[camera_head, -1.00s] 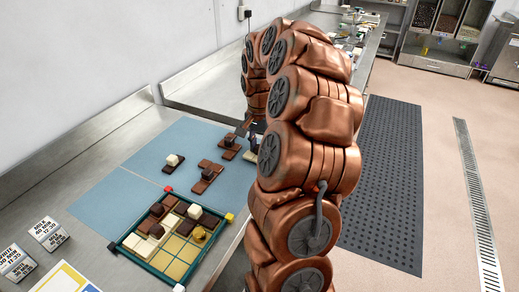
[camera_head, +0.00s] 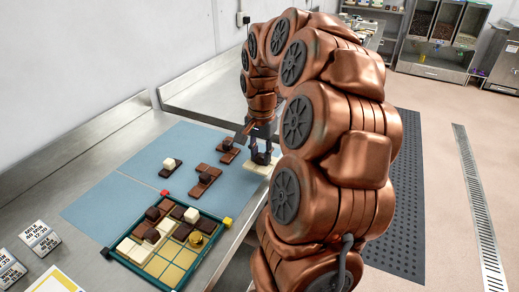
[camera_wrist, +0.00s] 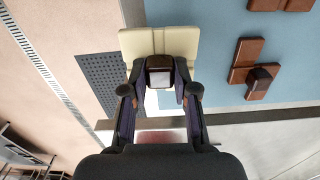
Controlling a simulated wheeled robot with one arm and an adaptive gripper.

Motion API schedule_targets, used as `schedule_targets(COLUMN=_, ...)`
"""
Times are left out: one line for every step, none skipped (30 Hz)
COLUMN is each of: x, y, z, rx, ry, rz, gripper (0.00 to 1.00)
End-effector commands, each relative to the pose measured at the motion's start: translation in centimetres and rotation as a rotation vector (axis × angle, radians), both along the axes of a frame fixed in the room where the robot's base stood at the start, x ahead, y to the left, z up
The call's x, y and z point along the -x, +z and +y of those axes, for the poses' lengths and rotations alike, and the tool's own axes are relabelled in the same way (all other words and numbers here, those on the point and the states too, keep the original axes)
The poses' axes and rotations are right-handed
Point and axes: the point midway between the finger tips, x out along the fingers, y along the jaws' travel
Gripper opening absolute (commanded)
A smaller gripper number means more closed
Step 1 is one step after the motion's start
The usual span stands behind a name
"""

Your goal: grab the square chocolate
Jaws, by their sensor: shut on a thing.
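My gripper (camera_head: 262,150) points down at the far right end of the blue mat. In the wrist view its fingers (camera_wrist: 160,80) are shut on a small square chocolate (camera_wrist: 160,76), dark at the edges with a pale, shiny face. A cream two-part slab (camera_wrist: 185,42) lies just beyond the fingertips; it also shows under my gripper in the head view (camera_head: 256,171). I cannot tell whether the square chocolate touches the slab.
A green-rimmed tray (camera_head: 141,271) with cream and brown pieces and several empty yellow cells stands at the lower left. Other slabs with small squares lie on the blue mat (camera_head: 105,205), including a brown one (camera_head: 205,184). A wall runs behind the counter.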

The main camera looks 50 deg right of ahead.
Motion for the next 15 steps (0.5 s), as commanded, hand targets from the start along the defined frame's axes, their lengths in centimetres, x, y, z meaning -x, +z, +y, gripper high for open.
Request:
schedule_targets(x=0.8, y=0.0, z=0.5, rx=0.003, ry=-0.001, rz=-0.004, gripper=0.00)
schedule_targets(x=1.1, y=0.1, z=0.9, rx=0.004, ry=-0.002, rz=-0.005, gripper=0.00)
schedule_targets(x=1.7, y=0.1, z=1.3, rx=0.003, ry=-0.001, rz=-0.004, gripper=0.00)
schedule_targets(x=2.1, y=0.1, z=1.7, rx=0.001, ry=-0.001, rz=-0.003, gripper=0.00)
schedule_targets(x=2.5, y=0.2, z=2.0, rx=0.000, ry=-0.001, rz=-0.002, gripper=0.00)
schedule_targets(x=3.0, y=0.2, z=2.5, rx=0.000, ry=-0.001, rz=-0.002, gripper=0.00)
schedule_targets(x=3.3, y=0.3, z=2.7, rx=0.002, ry=-0.002, rz=-0.004, gripper=0.00)
schedule_targets(x=3.7, y=0.4, z=3.0, rx=0.003, ry=-0.002, rz=-0.005, gripper=0.00)
schedule_targets(x=4.1, y=0.5, z=3.4, rx=0.003, ry=-0.002, rz=-0.005, gripper=0.00)
schedule_targets(x=4.4, y=0.5, z=3.6, rx=0.002, ry=-0.002, rz=-0.005, gripper=0.00)
schedule_targets(x=4.8, y=0.5, z=3.9, rx=0.001, ry=-0.002, rz=-0.003, gripper=0.00)
schedule_targets(x=5.2, y=0.5, z=4.3, rx=0.001, ry=-0.002, rz=-0.002, gripper=0.00)
schedule_targets(x=5.4, y=0.6, z=4.5, rx=0.000, ry=-0.002, rz=-0.002, gripper=0.00)
schedule_targets(x=5.7, y=0.6, z=4.7, rx=0.000, ry=-0.001, rz=-0.002, gripper=0.00)
schedule_targets(x=6.0, y=0.7, z=5.0, rx=0.000, ry=-0.001, rz=-0.003, gripper=0.00)
